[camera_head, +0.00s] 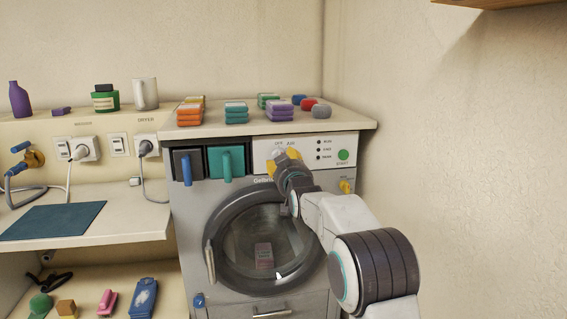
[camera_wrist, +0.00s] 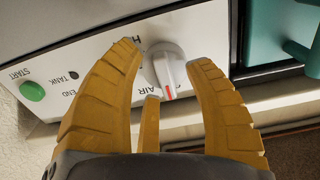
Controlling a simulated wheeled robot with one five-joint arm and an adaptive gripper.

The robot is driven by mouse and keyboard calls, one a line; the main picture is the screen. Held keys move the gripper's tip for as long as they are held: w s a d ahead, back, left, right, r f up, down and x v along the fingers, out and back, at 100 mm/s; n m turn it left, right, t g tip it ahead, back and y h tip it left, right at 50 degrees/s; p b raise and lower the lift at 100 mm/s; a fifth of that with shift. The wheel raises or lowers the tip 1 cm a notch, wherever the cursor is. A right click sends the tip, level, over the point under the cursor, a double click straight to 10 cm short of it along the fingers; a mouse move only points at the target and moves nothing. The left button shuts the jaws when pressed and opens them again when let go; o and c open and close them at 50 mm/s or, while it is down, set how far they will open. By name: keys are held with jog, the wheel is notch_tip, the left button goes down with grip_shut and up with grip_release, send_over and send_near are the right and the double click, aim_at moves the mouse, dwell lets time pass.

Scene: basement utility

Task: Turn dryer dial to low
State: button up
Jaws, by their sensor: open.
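The dryer (camera_head: 190,225) stands in the middle of the head view with a white control panel at its top.
A green start button (camera_head: 344,155) is right of the dial. A teal drawer handle (camera_head: 227,162) and a blue handle (camera_head: 187,168) are to the left. A yellow knob (camera_head: 346,187) is lower right. Several coloured stacks lie on the dryer's top (camera_head: 335,118). A wall stands at right.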

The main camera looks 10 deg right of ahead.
jog(key=shift+w, duration=0.4)
jog(key=shift+o, duration=0.4)
grip_shut()
